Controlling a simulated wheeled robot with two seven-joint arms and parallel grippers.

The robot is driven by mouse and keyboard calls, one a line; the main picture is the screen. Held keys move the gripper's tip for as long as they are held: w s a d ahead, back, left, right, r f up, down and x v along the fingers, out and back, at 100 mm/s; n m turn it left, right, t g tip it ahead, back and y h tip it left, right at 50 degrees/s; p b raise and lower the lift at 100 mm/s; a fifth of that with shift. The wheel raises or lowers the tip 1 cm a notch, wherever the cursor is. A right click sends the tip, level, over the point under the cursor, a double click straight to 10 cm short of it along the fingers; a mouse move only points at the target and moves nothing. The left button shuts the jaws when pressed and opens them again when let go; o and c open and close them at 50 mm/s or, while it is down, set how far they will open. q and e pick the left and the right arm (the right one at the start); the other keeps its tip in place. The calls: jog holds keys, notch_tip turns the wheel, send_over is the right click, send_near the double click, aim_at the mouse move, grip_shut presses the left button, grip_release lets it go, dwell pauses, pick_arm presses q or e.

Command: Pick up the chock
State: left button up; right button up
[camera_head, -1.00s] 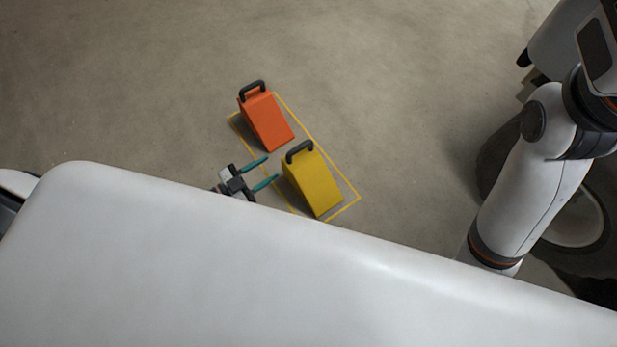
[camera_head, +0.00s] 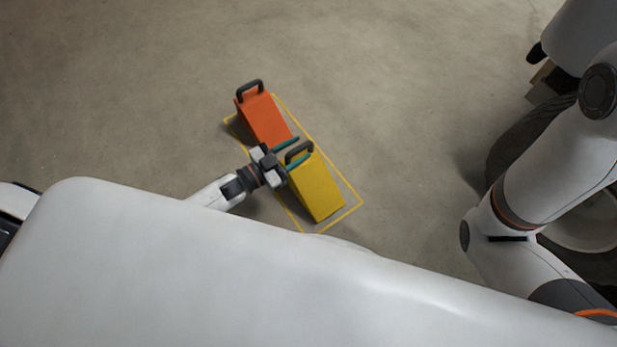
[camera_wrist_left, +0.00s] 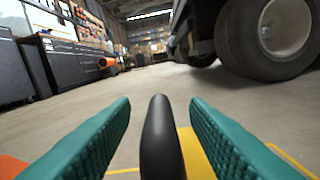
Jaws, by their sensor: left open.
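A yellow wedge chock (camera_head: 318,190) with a black handle (camera_head: 299,150) stands on the floor inside a yellow outlined rectangle. An orange chock (camera_head: 262,117) with a black handle stands beside it, farther back. My left gripper (camera_head: 292,150) is open, with its teal fingers on either side of the yellow chock's handle. In the left wrist view the black handle (camera_wrist_left: 160,140) stands upright between the two fingers, with a gap on each side, and yellow (camera_wrist_left: 194,150) shows behind it. My right gripper is out of view; only my right arm shows at the right.
A large wheel (camera_wrist_left: 270,38) of a vehicle stands at the right, beyond the chocks. Dark tool cabinets (camera_wrist_left: 75,65) line the left in the wrist view. The concrete floor (camera_head: 140,90) around the marked rectangle is clear.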

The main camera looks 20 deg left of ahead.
pick_arm(q)
jog(key=shift+c, duration=0.2)
grip_shut()
dwell(1.1)
